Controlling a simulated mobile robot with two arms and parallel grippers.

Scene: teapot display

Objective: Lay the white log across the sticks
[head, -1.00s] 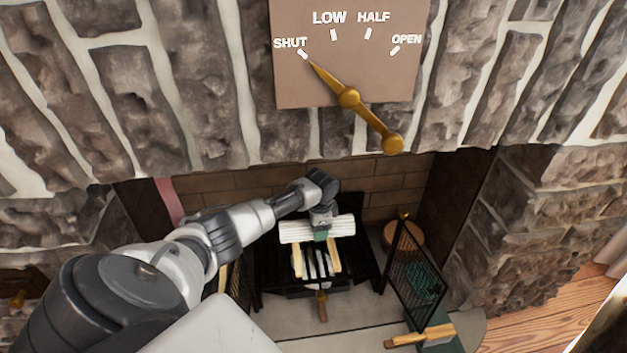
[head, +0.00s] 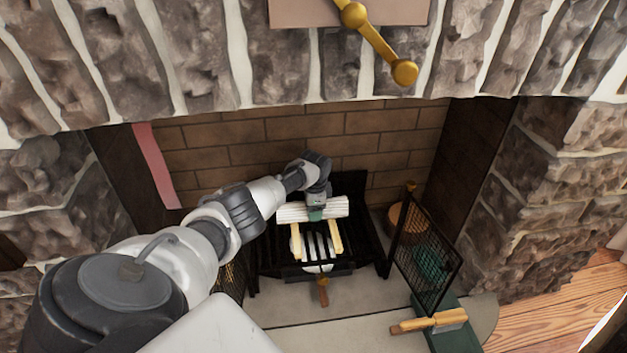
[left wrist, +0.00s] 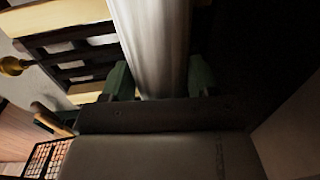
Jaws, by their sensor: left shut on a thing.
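The white log (head: 335,207) lies crosswise at the back of the grate in the head view. It also fills the middle of the left wrist view (left wrist: 152,45). My left gripper (head: 316,214) is shut on it near its middle, with one green finger on each side of the log. Two pale sticks, a left one (head: 296,243) and a right one (head: 336,238), run front to back on the dark grate (head: 272,262). The log is over or at their back ends; I cannot tell whether it touches them. My right gripper is not in view.
A black mesh screen (head: 428,262) stands open at the right of the hearth. A wood-handled tool (head: 430,323) lies at the front right, and a round wooden piece (head: 404,217) is behind the screen. Stone walls and a lintel frame the opening.

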